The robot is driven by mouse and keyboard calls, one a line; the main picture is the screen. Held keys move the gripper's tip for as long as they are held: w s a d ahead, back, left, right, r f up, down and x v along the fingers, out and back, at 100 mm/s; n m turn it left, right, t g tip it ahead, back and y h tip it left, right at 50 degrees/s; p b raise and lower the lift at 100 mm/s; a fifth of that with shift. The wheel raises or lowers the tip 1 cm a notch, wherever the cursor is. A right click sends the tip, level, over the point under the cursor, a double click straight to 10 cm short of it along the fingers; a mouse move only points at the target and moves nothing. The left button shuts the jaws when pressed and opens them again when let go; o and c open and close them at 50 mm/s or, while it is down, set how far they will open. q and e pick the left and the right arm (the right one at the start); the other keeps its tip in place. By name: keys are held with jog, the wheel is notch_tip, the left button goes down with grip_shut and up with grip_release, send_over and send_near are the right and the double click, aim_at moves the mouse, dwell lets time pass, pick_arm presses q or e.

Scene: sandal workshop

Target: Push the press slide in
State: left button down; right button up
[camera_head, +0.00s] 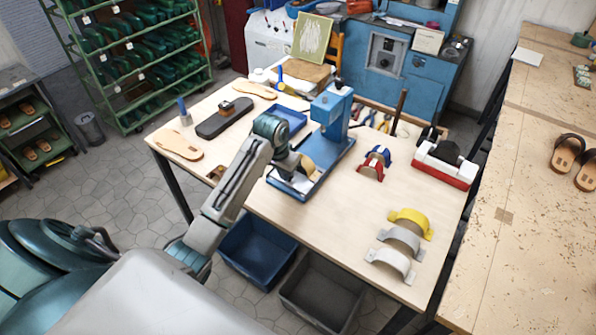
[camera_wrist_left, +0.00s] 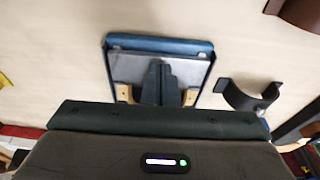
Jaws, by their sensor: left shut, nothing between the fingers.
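The blue press (camera_head: 331,108) stands on the light wooden table, on a blue base (camera_head: 333,165). Its slide, a grey plate (camera_head: 284,182), sits at the base's front-left end and carries a tan piece. In the left wrist view the grey plate (camera_wrist_left: 133,66) has a blue rim, with tan bits on both sides of my fingers. My left gripper (camera_wrist_left: 161,72) is shut and empty, its dark fingers over the plate. In the head view my left gripper (camera_head: 302,165) is low at the plate. Whether it touches the plate cannot be told. My right gripper is out of view.
A dark brown curved piece (camera_wrist_left: 244,98) lies beside the plate in the left wrist view. Red and blue arches (camera_head: 374,165) and yellow and grey arches (camera_head: 408,222) stand to the right. A blue tray (camera_head: 287,121) lies behind my arm. The table's middle front is clear.

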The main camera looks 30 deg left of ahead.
aim_at(296, 174)
pick_arm(q)
jog(key=shift+f+b, duration=0.35)
jog(key=shift+f, duration=1.35)
jog(key=shift+w+d+r+b, duration=0.1)
jog(key=shift+w+d+b, duration=0.05)
jog(key=shift+w, duration=1.25)
jog(key=shift+w+d+b, duration=0.1)
jog(key=shift+w+b, duration=0.05)
jog(key=shift+w, duration=1.2)
jog(key=shift+w+d+b, duration=0.15)
jog(key=shift+w+b, duration=0.4)
jog(key=shift+w, duration=1.25)
jog(key=shift+w+d+b, duration=0.15)
jog(key=shift+w+b, duration=0.4)
jog(key=shift+w, duration=1.2)
notch_tip(296, 174, up, 3)
jog(key=p, duration=0.3)
jog(key=shift+s+p, duration=0.1)
jog(key=shift+p, duration=0.2)
notch_tip(296, 174, up, 2)
jog(key=shift+s+r+p, duration=0.1)
jog(key=shift+p, duration=0.4)
jog(key=shift+s+r, duration=0.1)
jog(key=shift+r, duration=0.75)
